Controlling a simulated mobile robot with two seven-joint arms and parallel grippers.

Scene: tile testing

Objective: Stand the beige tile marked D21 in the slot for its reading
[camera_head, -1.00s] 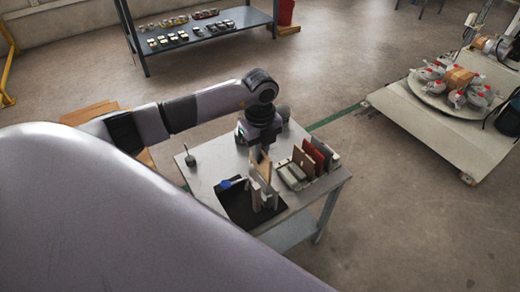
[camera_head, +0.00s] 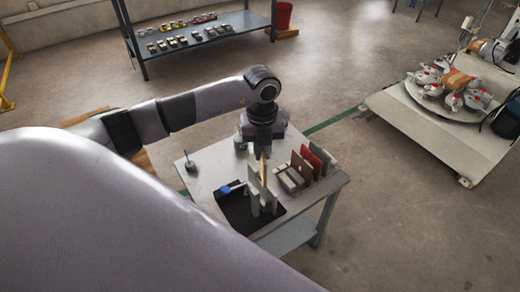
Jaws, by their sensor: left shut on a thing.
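My left gripper (camera_head: 263,153) points down over the small grey table (camera_head: 210,165). It is shut on a beige tile (camera_head: 263,172), which stands upright and shows almost edge-on. The tile is just behind or above the grey upright blocks (camera_head: 255,202) on a black mat (camera_head: 233,210); whether it touches them I cannot tell. The mark on the tile is not readable. To the right, a rack holds upright tiles, among them a brown one (camera_head: 300,168) and a red one (camera_head: 312,160). Slot labels are too small to read. My right gripper is not in view.
A blue-ended tool (camera_head: 227,189) lies on the mat beside the grey blocks. Grey blocks (camera_head: 289,180) lie in front of the rack. A small dark object (camera_head: 190,164) stands at the table's left. The table's left part is mostly clear.

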